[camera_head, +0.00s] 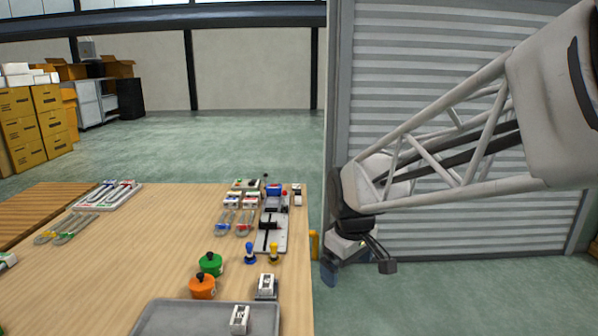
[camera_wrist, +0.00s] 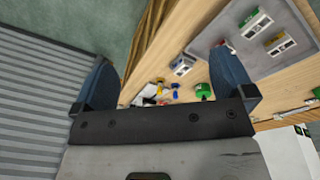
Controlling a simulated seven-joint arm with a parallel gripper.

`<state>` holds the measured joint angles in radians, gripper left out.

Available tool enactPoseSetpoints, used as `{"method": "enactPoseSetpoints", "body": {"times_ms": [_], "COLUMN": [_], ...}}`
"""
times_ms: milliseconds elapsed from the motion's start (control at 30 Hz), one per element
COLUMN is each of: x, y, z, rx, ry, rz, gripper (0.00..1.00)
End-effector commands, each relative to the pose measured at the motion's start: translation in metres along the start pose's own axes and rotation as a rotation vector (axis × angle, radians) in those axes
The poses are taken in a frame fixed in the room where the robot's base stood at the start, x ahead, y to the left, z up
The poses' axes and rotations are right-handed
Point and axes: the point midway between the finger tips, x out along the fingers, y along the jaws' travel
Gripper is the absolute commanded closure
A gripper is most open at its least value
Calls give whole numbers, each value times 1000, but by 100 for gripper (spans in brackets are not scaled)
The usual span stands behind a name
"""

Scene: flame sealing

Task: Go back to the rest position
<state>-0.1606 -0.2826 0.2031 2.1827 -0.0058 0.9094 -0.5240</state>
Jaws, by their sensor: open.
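My gripper (camera_head: 357,268) hangs off the right edge of the wooden table (camera_head: 130,240), over the green floor, apart from everything on it. In the wrist view my gripper (camera_wrist: 165,85) has its two blue fingers spread wide with nothing between them. The arm reaches in from the right in the head view. No object is in contact with the fingers.
On the table are a green pot (camera_head: 210,264), an orange pot (camera_head: 202,287), a blue stamp (camera_head: 249,252), a yellow stamp (camera_head: 273,253), a grey tray (camera_head: 170,318) and a sealing device (camera_head: 268,235). A shutter (camera_head: 440,100) stands behind my arm.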

Motion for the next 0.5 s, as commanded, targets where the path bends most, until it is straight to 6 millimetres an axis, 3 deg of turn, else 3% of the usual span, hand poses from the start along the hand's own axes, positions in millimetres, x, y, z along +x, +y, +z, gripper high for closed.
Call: {"method": "enactPoseSetpoints", "body": {"times_ms": [200, 500], "x": [-19, -31], "y": [-10, -32], "z": [58, 131], "rx": [173, 408], "ry": [21, 51], "rz": [19, 39], "gripper": [0, 0]}}
